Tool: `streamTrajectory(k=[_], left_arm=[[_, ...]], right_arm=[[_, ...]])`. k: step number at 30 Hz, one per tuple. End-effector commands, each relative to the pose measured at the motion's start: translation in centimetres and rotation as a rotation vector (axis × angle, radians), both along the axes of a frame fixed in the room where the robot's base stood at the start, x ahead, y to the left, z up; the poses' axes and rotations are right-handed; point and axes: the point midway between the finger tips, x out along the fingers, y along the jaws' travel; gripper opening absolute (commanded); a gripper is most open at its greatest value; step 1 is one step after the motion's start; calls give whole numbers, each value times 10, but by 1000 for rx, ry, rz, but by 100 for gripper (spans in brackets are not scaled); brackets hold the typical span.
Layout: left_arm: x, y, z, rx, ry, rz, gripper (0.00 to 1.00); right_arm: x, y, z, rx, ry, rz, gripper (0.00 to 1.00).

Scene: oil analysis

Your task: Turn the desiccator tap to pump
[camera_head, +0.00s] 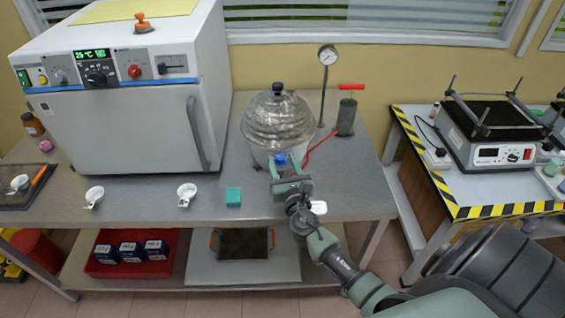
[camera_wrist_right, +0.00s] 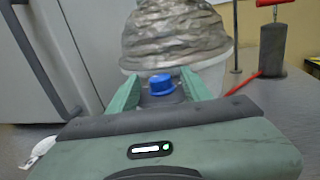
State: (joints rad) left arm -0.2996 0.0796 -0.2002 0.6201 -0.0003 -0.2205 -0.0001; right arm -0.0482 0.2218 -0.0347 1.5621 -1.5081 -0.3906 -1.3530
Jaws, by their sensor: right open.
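The desiccator (camera_head: 279,118) stands on the metal bench, with a clear ribbed dome, a black knob on top and a whitish lower body. Its blue tap (camera_head: 281,159) sits low on the front side. My right gripper (camera_head: 290,173) is open in front of the desiccator. In the right wrist view the blue tap (camera_wrist_right: 161,84) lies between the two green fingers (camera_wrist_right: 161,92), with a gap on each side. The hand pump (camera_head: 346,116) with a red handle stands right of the desiccator, and a red hose runs from it toward the desiccator. My left gripper is not seen.
A white oven (camera_head: 130,120) fills the left of the bench. A pressure gauge (camera_head: 328,56) stands behind the desiccator on a thin post. A teal block (camera_head: 233,196) and small white cups (camera_head: 187,194) lie along the front edge. A shaker (camera_head: 492,135) is on the right table.

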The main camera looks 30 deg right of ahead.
Motion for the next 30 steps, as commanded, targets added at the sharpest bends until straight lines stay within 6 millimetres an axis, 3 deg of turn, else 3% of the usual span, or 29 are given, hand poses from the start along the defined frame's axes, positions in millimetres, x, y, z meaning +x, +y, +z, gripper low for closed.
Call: streamTrajectory(k=[1, 6, 17, 30], left_arm=[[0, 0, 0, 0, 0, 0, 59], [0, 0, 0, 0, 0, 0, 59], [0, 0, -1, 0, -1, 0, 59], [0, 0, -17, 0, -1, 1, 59]], right_arm=[[0, 0, 0, 0, 0, 0, 43], [0, 0, 0, 0, 0, 0, 0], [0, 2, 0, 5, -1, -43, 0], [6, 11, -4, 8, 0, -365, 0]])
